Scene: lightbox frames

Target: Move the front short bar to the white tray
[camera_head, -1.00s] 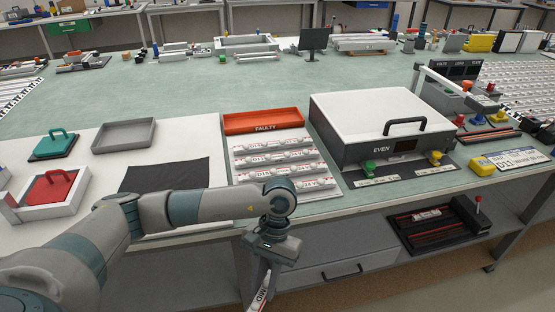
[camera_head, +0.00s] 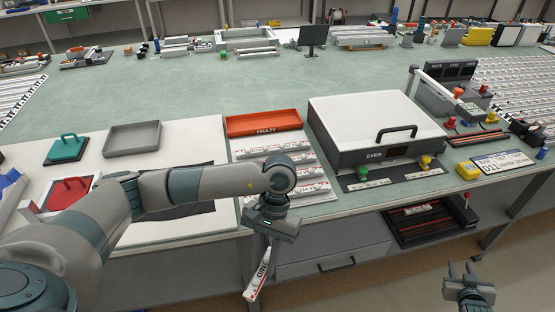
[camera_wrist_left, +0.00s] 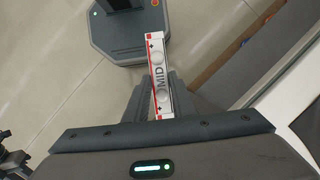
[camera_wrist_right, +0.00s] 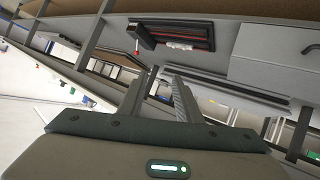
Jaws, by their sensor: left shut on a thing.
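My left gripper (camera_head: 267,234) is shut on a white bar (camera_head: 259,274) with red edges and the letters MID. The bar hangs tilted from the jaws, in front of the table's front edge. In the left wrist view the bar (camera_wrist_left: 159,76) sits between both fingers. My right gripper (camera_head: 462,268) is open and empty, low at the right; the right wrist view shows its fingers (camera_wrist_right: 160,95) apart. A light grey tray (camera_head: 132,152) lies on the white board at the left; I cannot tell whether it is the white tray. My left arm hides part of the table.
An orange FAULTY tray (camera_head: 263,131) stands behind a rack of bars (camera_head: 290,170). A white-lidded box marked EVEN (camera_head: 362,115) stands to their right. A black tray (camera_head: 408,236) sits on the lower shelf.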

